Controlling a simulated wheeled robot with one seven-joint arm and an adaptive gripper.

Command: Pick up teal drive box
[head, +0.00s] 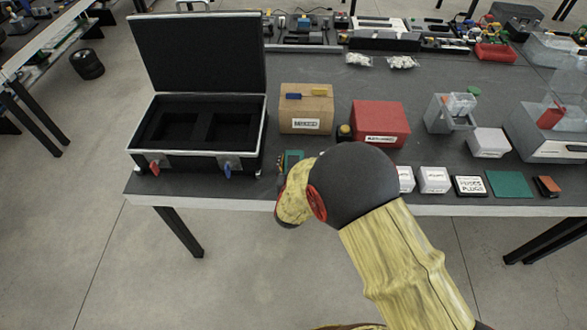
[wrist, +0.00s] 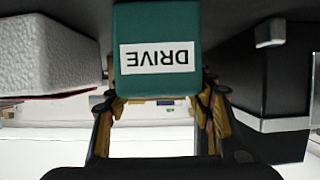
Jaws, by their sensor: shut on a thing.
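The teal drive box (wrist: 157,22) carries a white DRIVE label, upside down in the wrist view. My gripper (wrist: 157,88) is shut on it, with one finger on each side. In the head view a teal patch of the box (head: 293,157) shows just left of my dark wrist joint, near the table's front edge. My arm hides most of the box and the fingers there. I cannot tell whether the box touches the tabletop.
An open black case (head: 140,160) with foam cutouts stands left of my gripper. A cardboard box (head: 306,100) and a red box (head: 380,118) stand behind it. Several small white boxes (head: 434,180) and a flat green piece (head: 509,184) line the table's front edge to the right.

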